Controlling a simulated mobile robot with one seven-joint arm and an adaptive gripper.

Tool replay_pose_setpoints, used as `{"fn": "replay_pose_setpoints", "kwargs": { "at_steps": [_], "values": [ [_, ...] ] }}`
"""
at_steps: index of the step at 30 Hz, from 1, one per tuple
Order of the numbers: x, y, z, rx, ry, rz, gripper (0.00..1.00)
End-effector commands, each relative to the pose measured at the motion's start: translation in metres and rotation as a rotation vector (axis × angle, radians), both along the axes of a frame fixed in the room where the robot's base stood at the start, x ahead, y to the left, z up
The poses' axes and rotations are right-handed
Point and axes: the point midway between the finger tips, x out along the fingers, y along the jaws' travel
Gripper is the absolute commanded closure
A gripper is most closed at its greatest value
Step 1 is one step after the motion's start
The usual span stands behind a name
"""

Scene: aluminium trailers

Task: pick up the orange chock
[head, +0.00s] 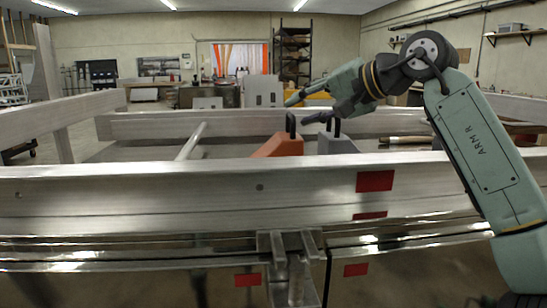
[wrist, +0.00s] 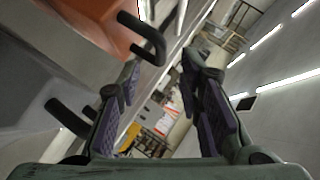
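The orange chock (head: 281,146) sits inside the trailer behind its near side rail, which hides its lower part. A black handle (head: 290,124) stands up from it. In the wrist view the orange chock (wrist: 95,22) is at the upper left, its black handle (wrist: 148,40) reaching close to the left finger's tip. A grey chock (head: 337,143) with a black handle stands just right of it; it also shows in the wrist view (wrist: 30,95). My gripper (head: 298,109) is open and empty, its fingers pointing left, above the chocks near the orange chock's handle.
The near aluminium rail (head: 150,193) with red patches (head: 375,181) runs across the front. The far rail (head: 190,124) lies behind the chocks. A pale bar (head: 190,141) lies to their left. Brown-handled items (head: 404,140) lie to the right.

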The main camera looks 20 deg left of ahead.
Motion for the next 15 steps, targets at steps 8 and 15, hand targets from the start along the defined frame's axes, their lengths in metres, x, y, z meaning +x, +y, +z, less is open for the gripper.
{"fn": "replay_pose_setpoints", "kwargs": {
  "at_steps": [8, 15],
  "values": [
    [0.010, 0.021, -0.010, 0.002, 0.000, 0.000, 0.67],
    [0.010, 0.021, -0.010, 0.001, 0.001, 0.000, 0.75]
  ]
}}
